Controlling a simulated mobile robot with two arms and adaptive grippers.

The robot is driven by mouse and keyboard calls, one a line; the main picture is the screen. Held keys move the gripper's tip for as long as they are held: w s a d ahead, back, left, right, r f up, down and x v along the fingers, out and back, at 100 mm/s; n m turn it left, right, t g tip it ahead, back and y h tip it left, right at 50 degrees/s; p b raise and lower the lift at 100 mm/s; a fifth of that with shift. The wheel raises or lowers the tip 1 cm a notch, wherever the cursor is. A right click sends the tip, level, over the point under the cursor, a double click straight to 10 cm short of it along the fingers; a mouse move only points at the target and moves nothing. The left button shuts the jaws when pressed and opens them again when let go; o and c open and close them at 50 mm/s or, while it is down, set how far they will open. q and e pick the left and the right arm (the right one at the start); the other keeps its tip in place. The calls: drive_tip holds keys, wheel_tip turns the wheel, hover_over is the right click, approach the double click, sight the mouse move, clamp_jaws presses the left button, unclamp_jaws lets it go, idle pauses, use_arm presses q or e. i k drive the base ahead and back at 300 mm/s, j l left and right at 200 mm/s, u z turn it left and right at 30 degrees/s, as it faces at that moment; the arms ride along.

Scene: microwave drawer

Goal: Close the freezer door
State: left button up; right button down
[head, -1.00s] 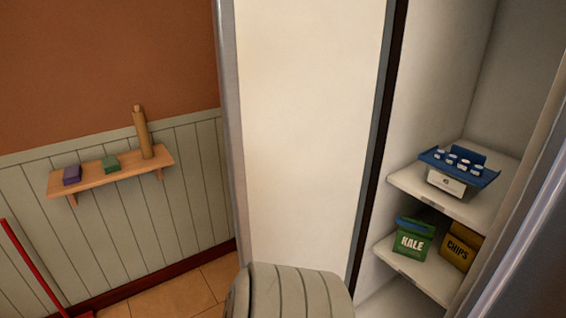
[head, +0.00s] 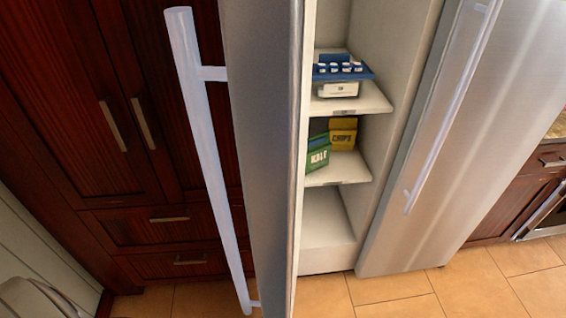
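The freezer door (head: 262,150) stands open and is seen nearly edge-on in the middle of the head view. Its grey metal outer face is turned to the left. A long pale bar handle (head: 205,150) runs down that face. To the right of the door the freezer interior (head: 328,218) is exposed, with white shelves. Neither of my grippers shows; a grey part (head: 32,300) at the lower left corner looks like one of my arm links, apart from the door in the picture.
The shelves hold a blue tray on a white box (head: 340,72), a green kale bag (head: 318,155) and a yellow chips bag (head: 343,134). The neighbouring fridge door (head: 455,130) is shut. Dark wood cabinets (head: 110,120) stand behind at left. Tiled floor (head: 400,300) is clear in front.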

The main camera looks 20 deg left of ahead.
sight(268, 45)
drive_tip(key=k+j, duration=0.15)
drive_tip(key=j, duration=0.2)
drive_tip(key=k+j, duration=0.15)
drive_tip(key=j, duration=0.2)
drive_tip(key=k+j, duration=0.2)
drive_tip(key=j, duration=0.15)
drive_tip(key=i+j+z, duration=0.2)
drive_tip(key=j, duration=0.2)
